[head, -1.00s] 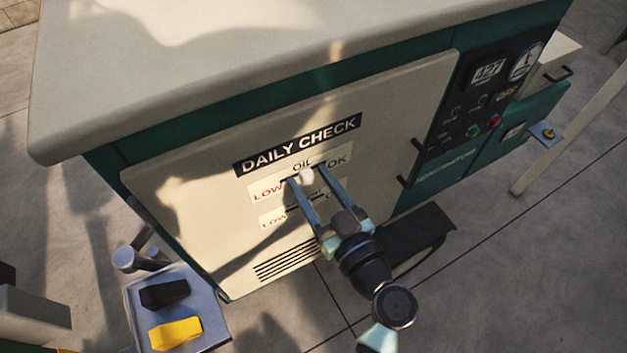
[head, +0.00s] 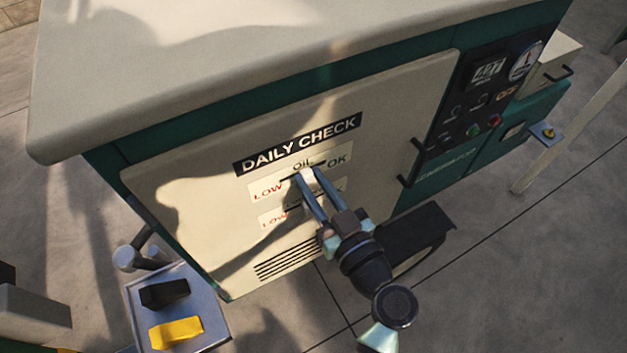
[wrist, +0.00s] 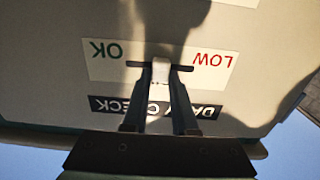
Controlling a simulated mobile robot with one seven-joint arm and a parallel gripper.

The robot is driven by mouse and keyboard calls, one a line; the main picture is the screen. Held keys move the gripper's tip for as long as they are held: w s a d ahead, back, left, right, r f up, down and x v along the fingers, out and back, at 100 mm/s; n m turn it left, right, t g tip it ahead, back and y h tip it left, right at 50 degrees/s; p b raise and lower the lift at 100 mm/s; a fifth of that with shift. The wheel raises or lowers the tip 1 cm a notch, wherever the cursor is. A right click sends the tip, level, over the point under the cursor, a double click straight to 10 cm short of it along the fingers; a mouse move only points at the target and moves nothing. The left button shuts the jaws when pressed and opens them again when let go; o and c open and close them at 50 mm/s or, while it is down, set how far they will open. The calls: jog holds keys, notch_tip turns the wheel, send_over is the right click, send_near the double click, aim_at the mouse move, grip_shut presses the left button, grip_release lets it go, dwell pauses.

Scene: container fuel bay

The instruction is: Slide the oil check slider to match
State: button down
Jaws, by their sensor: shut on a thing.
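The oil check slider is a small white knob (head: 306,174) on a dark slot in the OIL label plate (head: 263,187), under the DAILY CHECK sign (head: 297,145). It sits near the middle of the slot, between LOW at left and OK at right. My gripper (head: 305,175) is shut on the knob, one finger on each side. In the wrist view, which is upside down, the knob (wrist: 160,72) lies between the fingertips, with OK at left and LOW at right.
A second LOW label plate (head: 271,219) lies just below, partly hidden by my gripper. A dark gauge panel (head: 480,100) is at the right of the door. A tray (head: 215,322) with a black block (head: 164,294) and a yellow block (head: 175,332) stands at lower left.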

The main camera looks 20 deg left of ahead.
aim_at(323, 160)
dwell(0.7)
jog(key=shift+w+d+f+b, duration=0.2)
jog(key=shift+w+b, duration=0.1)
jog(key=shift+b, duration=0.15)
jog(key=shift+w+d+b, duration=0.85)
jog(key=shift+w+b, duration=0.25)
jog(key=shift+b, duration=0.15)
jog(key=shift+w+d+r, duration=0.15)
jog(key=shift+d+r, duration=0.05)
jog(key=shift+r, duration=0.05)
jog(key=c, duration=0.7)
grip_release()
jog(key=b+v, duration=0.3)
jog(key=v, duration=1)
